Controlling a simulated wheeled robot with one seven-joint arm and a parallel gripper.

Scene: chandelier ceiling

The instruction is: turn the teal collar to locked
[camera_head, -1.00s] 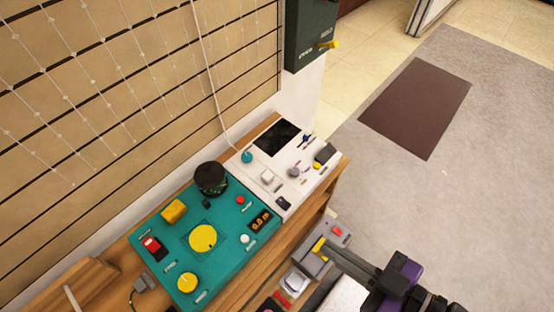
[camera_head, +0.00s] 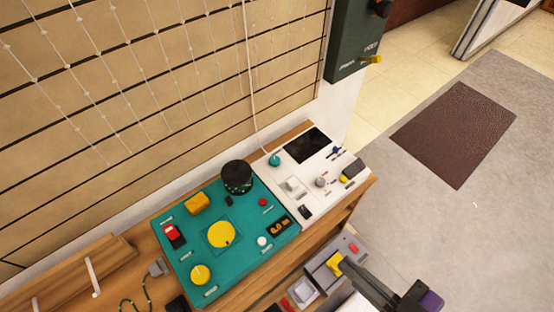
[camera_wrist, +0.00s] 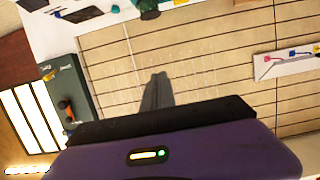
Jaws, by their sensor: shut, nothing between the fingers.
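The teal collar (camera_head: 274,160) appears to be the small round teal piece near the left edge of the white panel (camera_head: 310,215). A pale cord runs down to it from above. Its marks and turn position are too small to read. My gripper (camera_head: 347,262) is at the lower right, apart from the collar and to its lower right in the picture. Its dark fingers are together and empty. In the wrist view the closed fingers (camera_wrist: 157,82) point toward the slatted wall.
A teal panel (camera_head: 185,262) with yellow, red and black controls adjoins the white panel on a wooden bench. A grey box (camera_head: 320,272) with a yellow part is close to my fingertips. A dark green wall box (camera_head: 350,45) hangs above right. Open floor lies at right.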

